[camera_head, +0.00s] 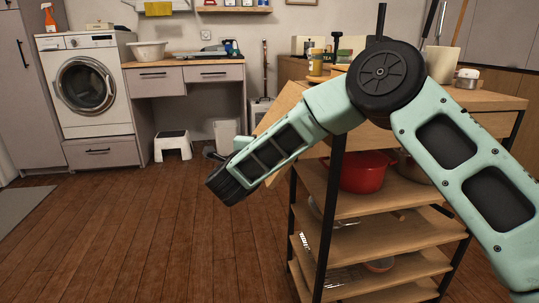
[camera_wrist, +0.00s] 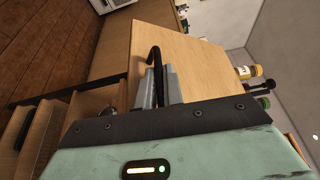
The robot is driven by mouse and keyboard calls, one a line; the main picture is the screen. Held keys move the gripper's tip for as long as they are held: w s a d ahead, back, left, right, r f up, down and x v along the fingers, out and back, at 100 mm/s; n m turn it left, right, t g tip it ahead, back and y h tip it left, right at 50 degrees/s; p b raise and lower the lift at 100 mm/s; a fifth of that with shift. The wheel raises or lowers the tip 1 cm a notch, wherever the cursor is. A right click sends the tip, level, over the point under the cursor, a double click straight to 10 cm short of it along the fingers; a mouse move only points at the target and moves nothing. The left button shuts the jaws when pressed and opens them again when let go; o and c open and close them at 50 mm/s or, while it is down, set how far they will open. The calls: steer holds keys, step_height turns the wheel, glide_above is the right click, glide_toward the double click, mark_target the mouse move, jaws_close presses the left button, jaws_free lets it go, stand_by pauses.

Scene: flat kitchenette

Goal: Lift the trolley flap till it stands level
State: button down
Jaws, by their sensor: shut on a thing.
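The trolley (camera_head: 400,238) has a wooden top, open shelves and a dark frame, at the right of the head view. Its flap (camera_head: 281,104) is a wooden board at the trolley's left end, slanting down and away from the top, partly covered by my arm. In the wrist view the flap (camera_wrist: 192,58) fills the middle. My gripper (camera_wrist: 158,84) has its grey fingers shut on a dark curved handle (camera_wrist: 153,57) at the flap. In the head view my fingers and the handle are hidden.
A red pot (camera_head: 366,172) stands on the trolley's upper shelf, and jars and boxes stand on top. A white step stool (camera_head: 172,146), a desk (camera_head: 185,76) and a washing machine (camera_head: 86,88) stand behind. The wooden floor (camera_head: 150,235) at left is clear.

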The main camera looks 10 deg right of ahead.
steer(key=a+r+m+g+y+p, duration=0.1)
steer(key=r+m, duration=0.3)
steer(key=r, duration=0.5)
steer(key=a+r+m+g+y+p, duration=0.1)
steer(key=a+r+m+p, duration=0.3)
steer(key=r, duration=0.6)
steer(key=shift+m+g+y, duration=0.3)
steer(key=shift+y, duration=0.4)
steer(key=shift+s+a+r, duration=0.1)
steer(key=c, duration=1.8)
jaws_free()
steer(key=p+v, duration=0.1)
steer(key=v, duration=1.6)
steer(key=shift+s, duration=0.2)
